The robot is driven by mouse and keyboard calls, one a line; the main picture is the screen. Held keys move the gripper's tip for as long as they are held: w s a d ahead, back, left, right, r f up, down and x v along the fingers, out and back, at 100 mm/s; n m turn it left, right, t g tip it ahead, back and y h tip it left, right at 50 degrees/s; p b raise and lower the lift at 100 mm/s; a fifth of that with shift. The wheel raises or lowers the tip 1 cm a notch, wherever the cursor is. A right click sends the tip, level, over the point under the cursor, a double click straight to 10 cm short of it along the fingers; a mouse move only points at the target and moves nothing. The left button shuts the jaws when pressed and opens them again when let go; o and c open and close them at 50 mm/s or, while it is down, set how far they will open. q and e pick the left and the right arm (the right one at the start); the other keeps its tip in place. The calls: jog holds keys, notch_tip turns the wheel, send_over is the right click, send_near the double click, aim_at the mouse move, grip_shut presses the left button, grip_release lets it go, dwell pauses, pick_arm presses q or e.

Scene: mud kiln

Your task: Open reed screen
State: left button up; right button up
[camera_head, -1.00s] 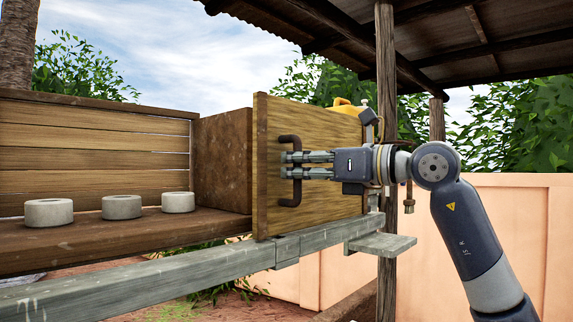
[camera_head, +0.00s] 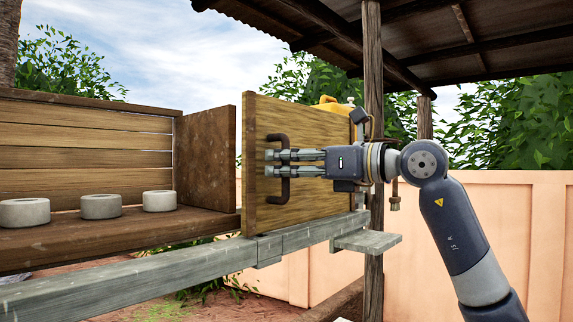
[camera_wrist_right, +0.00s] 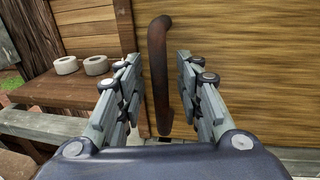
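The reed screen appears as a wooden panel (camera_head: 310,208) standing upright in the middle of the head view, with a dark curved bar handle (camera_head: 285,190) near its left edge. It fills the right side of the wrist view (camera_wrist_right: 260,60). My right gripper (camera_head: 270,163) reaches in from the right at the handle. In the wrist view the handle (camera_wrist_right: 158,75) stands between my right gripper's two spread fingers (camera_wrist_right: 160,80), with a gap visible on both sides. My left gripper is not in view.
A grey rail (camera_head: 130,284) runs below the panel, with a small ledge (camera_head: 368,242) at right. Several pale clay rings (camera_head: 100,206) sit on a wooden shelf (camera_head: 120,232) at left. A wooden post (camera_head: 372,120) and peach wall (camera_head: 500,235) stand behind my right arm.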

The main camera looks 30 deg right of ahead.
jog(key=v, duration=1.2)
jog(key=shift+f, duration=0.1)
